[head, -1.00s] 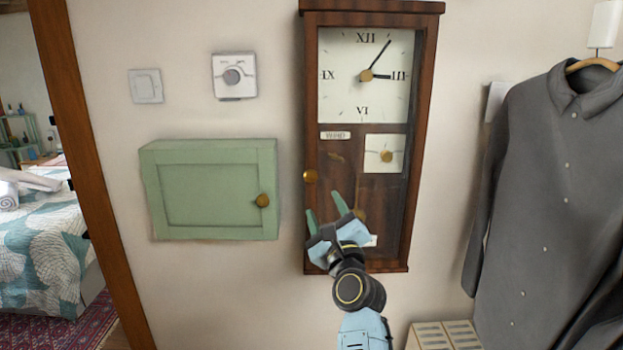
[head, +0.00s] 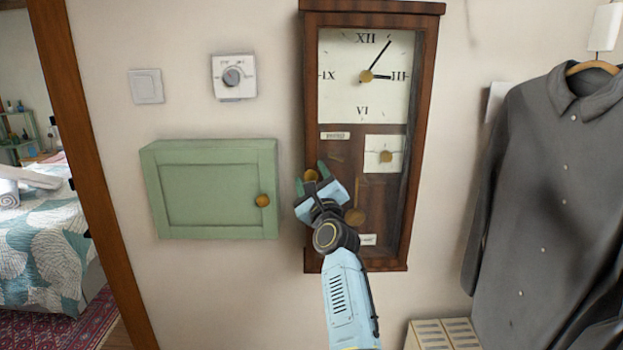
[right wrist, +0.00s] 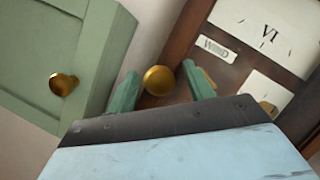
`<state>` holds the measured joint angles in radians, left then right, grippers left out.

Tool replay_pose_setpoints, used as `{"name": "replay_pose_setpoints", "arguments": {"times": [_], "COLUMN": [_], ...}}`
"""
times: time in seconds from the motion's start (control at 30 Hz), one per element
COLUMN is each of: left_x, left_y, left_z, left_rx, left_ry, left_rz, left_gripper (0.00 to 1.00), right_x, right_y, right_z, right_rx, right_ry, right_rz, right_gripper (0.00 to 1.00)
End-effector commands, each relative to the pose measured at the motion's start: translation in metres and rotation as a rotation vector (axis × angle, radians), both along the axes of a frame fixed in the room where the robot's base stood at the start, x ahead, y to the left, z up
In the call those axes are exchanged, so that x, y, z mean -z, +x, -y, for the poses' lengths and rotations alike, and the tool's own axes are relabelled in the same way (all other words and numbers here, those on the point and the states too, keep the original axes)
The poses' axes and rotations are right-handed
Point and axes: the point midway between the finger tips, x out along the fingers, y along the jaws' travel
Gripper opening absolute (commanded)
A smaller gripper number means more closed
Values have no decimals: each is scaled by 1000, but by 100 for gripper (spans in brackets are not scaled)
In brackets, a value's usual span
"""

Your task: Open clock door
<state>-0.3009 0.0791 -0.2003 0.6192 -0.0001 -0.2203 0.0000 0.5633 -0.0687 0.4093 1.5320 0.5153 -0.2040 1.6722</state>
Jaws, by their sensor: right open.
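The wall clock (head: 427,120) is a tall dark-wood case with a white dial (head: 345,95), and its door looks shut. A round brass knob (head: 311,175) sits on the left edge of the clock door. My right gripper (head: 311,173) is open in front of the knob, with its green fingers to either side of it. In the right wrist view the knob (right wrist: 159,80) shows between the two open fingertips (right wrist: 162,85), with space at both sides. I cannot tell whether a finger touches it. My left gripper is not in view.
A green wall cabinet (head: 210,190) with its own brass knob (head: 262,200) hangs left of the clock. A thermostat (head: 234,77) and a light switch (head: 146,86) are above it. A grey shirt (head: 560,200) hangs at the right. A doorway frame (head: 85,150) stands at the left.

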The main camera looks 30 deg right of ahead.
Motion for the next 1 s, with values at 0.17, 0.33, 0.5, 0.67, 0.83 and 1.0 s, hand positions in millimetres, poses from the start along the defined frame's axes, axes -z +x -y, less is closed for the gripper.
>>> {"name": "replay_pose_setpoints", "arguments": {"times": [0.17,0.33,0.5,0.67,0.83,1.0], "left_x": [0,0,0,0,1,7], "left_y": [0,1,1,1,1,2], "left_z": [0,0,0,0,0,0], "left_rx": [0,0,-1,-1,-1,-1], "left_ry": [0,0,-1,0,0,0], "left_rz": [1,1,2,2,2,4], "left_gripper": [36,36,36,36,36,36], "right_x": [0,1,1,0,0,1], "right_y": [0,0,0,0,1,5], "right_z": [0,0,0,0,-2,-14], "right_rx": [-1,-1,0,1,-6,-44], "right_ry": [0,-1,-1,-2,-4,-5], "right_rz": [-1,-2,-3,-2,-1,-1], "right_gripper": [37,14,0,0,0,0]}}
